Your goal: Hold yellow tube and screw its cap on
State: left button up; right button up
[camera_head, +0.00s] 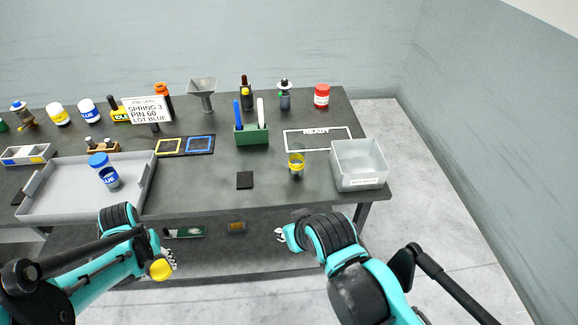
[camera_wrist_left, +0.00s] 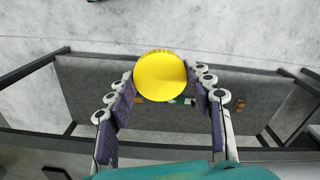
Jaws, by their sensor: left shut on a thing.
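The yellow tube (camera_head: 296,164), a clear tube with a yellow band, stands upright and uncapped-looking at the front right of the table, left of a clear bin. My left gripper (camera_head: 168,264) is in front of the table's front edge, shut on the round yellow cap (camera_head: 159,270). In the left wrist view the cap (camera_wrist_left: 160,77) sits between the two fingers, its flat face toward the camera. My right gripper (camera_head: 281,235) is below and in front of the tube, away from it; its finger opening is too small to tell.
A clear bin (camera_head: 359,177) stands at the right edge. A grey tray (camera_head: 72,205) at left holds a blue-capped tube (camera_head: 103,170). A green holder (camera_head: 251,136) with pens, a dark pad (camera_head: 245,180) and a white READY frame (camera_head: 318,150) lie mid-table. Bottles line the back.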

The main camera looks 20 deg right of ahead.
aim_at(296, 160)
jog(key=k+l, duration=0.1)
jog(key=l, duration=0.3)
jog(key=k+l, duration=0.1)
jog(key=l, duration=0.3)
jog(key=k+l, duration=0.1)
jog(key=l, duration=0.3)
jog(key=k+l, duration=0.1)
jog(key=l, duration=0.3)
